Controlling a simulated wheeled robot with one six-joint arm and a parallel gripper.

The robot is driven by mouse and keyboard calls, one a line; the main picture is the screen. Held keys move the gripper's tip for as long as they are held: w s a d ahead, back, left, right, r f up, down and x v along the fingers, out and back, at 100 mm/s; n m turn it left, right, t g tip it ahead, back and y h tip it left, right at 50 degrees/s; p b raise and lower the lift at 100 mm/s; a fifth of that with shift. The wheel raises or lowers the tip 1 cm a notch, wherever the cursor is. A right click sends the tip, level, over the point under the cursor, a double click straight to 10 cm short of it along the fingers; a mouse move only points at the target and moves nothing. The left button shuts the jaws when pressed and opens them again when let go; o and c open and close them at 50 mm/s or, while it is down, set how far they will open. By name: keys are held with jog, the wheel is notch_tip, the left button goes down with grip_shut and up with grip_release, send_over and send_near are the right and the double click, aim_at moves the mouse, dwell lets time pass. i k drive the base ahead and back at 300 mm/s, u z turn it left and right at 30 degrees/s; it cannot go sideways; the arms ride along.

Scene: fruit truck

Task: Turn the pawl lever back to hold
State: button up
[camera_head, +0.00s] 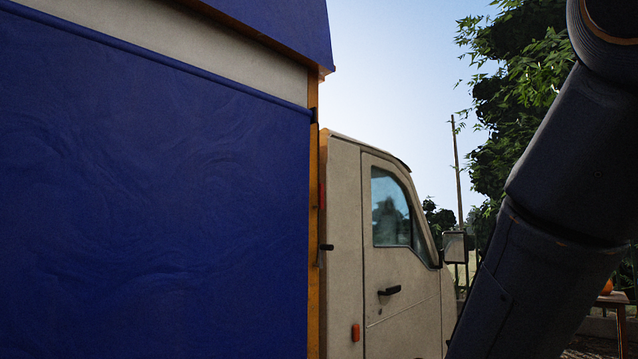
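A small dark part (327,247) sticks out to the right from the orange post (313,290) at the rear edge of the truck cab. It looks like a short lever or handle, but I cannot tell whether it is the pawl lever or how it is set. Another small dark fitting (314,115) sits higher on the post, at the end of the blue cover's top bar. My gripper is out of view; only my dark arm links cross the right side.
The blue cover (150,190) fills the left, under a blue overhang (270,25). The beige cab door (385,265) and side mirror (454,247) are at centre right. Trees (515,75) stand behind my arm. A wooden table (613,299) shows at the far right.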

aim_at(320, 206)
jog(key=u, duration=0.15)
jog(key=i, duration=1.25)
jog(key=z, duration=0.5)
